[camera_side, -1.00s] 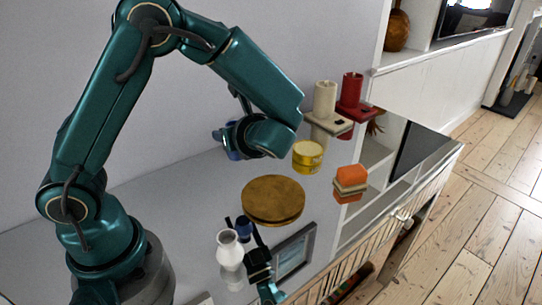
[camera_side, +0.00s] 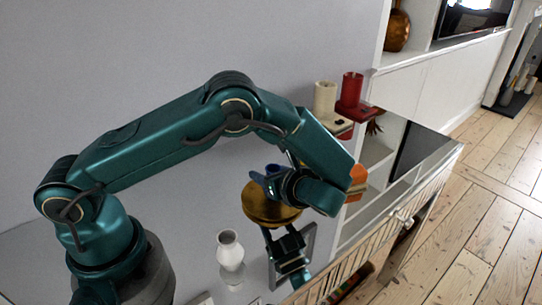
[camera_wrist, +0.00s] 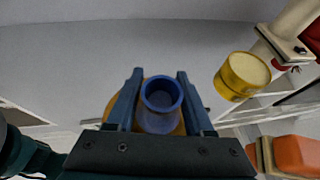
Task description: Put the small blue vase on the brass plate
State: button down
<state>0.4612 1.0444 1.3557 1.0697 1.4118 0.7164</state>
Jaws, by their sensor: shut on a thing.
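My gripper (camera_side: 268,179) is shut on the small blue vase (camera_side: 273,168), which also shows upright between both fingers in the wrist view (camera_wrist: 158,120). The brass plate (camera_side: 262,212) is a round golden disc on the grey glossy top. The vase is over the plate in the side view, and parts of the plate (camera_wrist: 110,108) show behind the vase and fingers in the wrist view. My gripper hides the vase's lower part, so I cannot tell whether its base touches the plate.
A white vase (camera_side: 230,250) stands in front, left of the plate. A yellow tin (camera_wrist: 242,76) and an orange stacked block (camera_side: 357,180) are to the right. Cream (camera_side: 325,98) and red (camera_side: 351,90) candles stand behind. The top's left side is clear.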

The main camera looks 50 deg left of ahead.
jog(key=shift+f, duration=0.15)
jog(key=shift+c, duration=1.4)
grip_release()
